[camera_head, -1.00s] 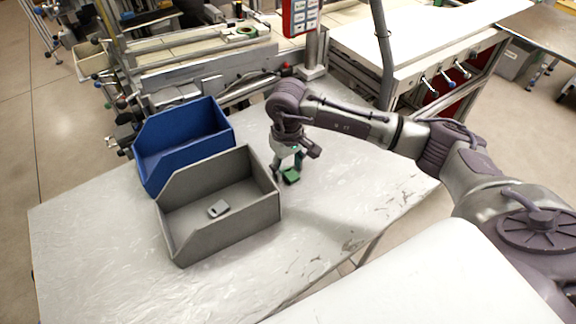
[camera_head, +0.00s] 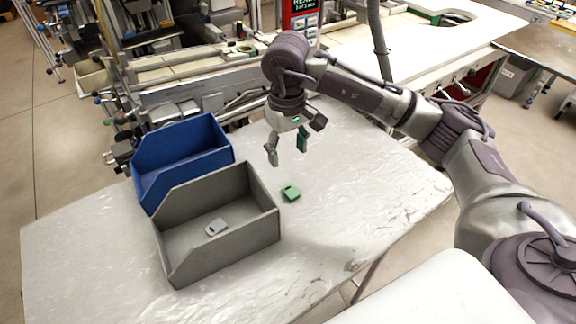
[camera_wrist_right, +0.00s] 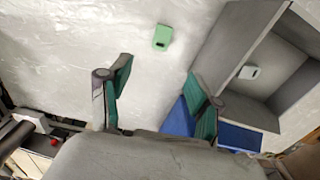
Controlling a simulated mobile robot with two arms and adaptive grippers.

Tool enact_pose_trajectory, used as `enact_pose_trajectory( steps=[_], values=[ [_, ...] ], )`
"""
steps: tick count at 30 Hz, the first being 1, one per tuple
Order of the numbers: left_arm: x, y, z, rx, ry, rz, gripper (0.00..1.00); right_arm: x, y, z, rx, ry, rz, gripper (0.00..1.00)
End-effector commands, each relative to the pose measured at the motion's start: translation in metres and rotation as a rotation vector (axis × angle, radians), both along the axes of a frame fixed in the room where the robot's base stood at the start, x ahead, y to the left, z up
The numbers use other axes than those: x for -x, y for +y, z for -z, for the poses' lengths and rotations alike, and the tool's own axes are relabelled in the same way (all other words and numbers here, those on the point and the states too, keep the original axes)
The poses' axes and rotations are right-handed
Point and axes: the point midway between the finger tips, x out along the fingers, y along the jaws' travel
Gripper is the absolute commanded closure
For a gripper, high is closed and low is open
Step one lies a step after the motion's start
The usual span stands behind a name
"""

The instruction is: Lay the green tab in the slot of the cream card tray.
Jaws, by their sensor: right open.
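The green tab (camera_head: 291,193) lies flat on the pale table, just right of the grey bin. It is a small green block with a dark mark, and it also shows in the right wrist view (camera_wrist_right: 162,37). My right gripper (camera_head: 288,160) is open and empty, above the table and clear of the tab. Its green-padded fingers also show in the right wrist view (camera_wrist_right: 160,97). A small pale block with a dark slot (camera_head: 221,225) lies inside the grey bin; I cannot tell whether it is the cream card tray. My left gripper is out of view.
The grey open-fronted bin (camera_head: 215,258) stands on the table (camera_head: 110,275), with a blue bin (camera_head: 185,150) behind it. Machinery lines the back edge. The table to the right of the tab is clear.

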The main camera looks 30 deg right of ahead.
Motion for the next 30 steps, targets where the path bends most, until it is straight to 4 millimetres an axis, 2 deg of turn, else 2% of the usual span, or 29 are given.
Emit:
enact_pose_trajectory(
  steps=[2, 5, 12, 15, 18, 23, 30],
  values=[
    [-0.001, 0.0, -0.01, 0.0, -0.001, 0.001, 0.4, 0.001, -0.001, -0.007, -0.009, 0.005, 0.071, 0.25],
    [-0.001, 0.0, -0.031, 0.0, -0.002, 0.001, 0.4, 0.001, -0.003, -0.014, -0.036, 0.016, 0.286, 0.25],
    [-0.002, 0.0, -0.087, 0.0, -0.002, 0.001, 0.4, 0.006, -0.016, -0.023, -0.094, 0.077, 1.048, 0.25],
    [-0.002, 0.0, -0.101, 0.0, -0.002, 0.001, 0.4, 0.008, -0.021, -0.023, -0.102, 0.103, 1.3, 0.25],
    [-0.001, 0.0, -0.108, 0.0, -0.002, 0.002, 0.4, 0.01, -0.025, -0.021, -0.105, 0.12, 1.465, 0.25],
    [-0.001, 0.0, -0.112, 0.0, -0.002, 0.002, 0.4, 0.011, -0.026, -0.009, -0.104, 0.131, 1.56, 0.25],
    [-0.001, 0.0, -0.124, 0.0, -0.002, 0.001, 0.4, 0.012, -0.018, 0.036, -0.104, 0.133, 1.558, 0.25]
  ],
)
